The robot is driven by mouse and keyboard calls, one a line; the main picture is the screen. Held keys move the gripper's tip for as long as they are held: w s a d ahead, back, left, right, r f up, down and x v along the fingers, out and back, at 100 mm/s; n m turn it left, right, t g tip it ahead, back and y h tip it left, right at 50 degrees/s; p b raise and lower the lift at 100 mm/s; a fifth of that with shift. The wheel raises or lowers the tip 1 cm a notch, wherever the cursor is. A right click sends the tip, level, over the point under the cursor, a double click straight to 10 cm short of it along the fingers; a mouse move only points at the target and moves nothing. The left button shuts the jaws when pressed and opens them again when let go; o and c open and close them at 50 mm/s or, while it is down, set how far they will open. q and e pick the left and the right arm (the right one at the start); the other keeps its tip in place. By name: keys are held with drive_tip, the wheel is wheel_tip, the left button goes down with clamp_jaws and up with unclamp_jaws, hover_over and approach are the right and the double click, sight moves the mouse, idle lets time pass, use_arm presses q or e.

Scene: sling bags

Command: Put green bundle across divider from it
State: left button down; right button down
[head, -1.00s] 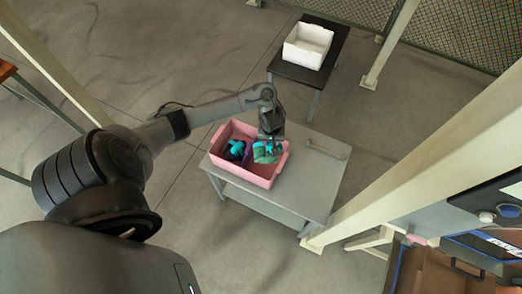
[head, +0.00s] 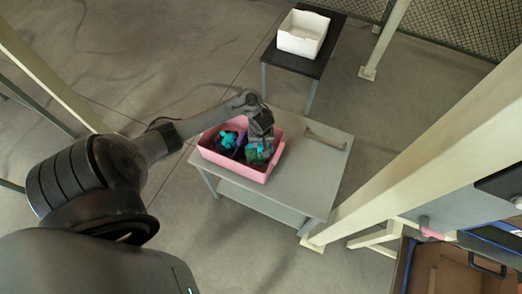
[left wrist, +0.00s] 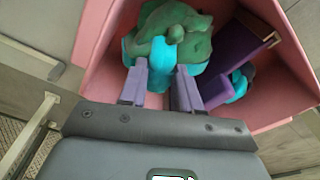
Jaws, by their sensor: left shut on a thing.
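The green bundle with a cyan strap (head: 259,153) is in the right part of the pink bin (head: 232,168). My left gripper (left wrist: 162,78) is shut on the bundle at its cyan strap, and the bundle (left wrist: 172,35) fills the space beyond the fingertips in the left wrist view. A purple divider (left wrist: 236,50) stands beside the bundle and splits the bin. Across it lies another bundle, dark with cyan (head: 227,140), partly hidden by the divider in the wrist view. Whether the green bundle touches the bin floor cannot be told. My right gripper is not in view.
The pink bin stands on a grey table (head: 305,180) with a grey bar handle (head: 325,136) at its right. A white bin (head: 303,33) stands on a dark table behind. A cream post rises to the right of the grey table.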

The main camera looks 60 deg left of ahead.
use_arm(q)
drive_tip(key=shift+f+b, duration=1.2)
drive_tip(key=shift+f, duration=0.95)
drive_tip(key=shift+r, duration=0.1)
drive_tip(key=c, duration=0.8)
unclamp_jaws()
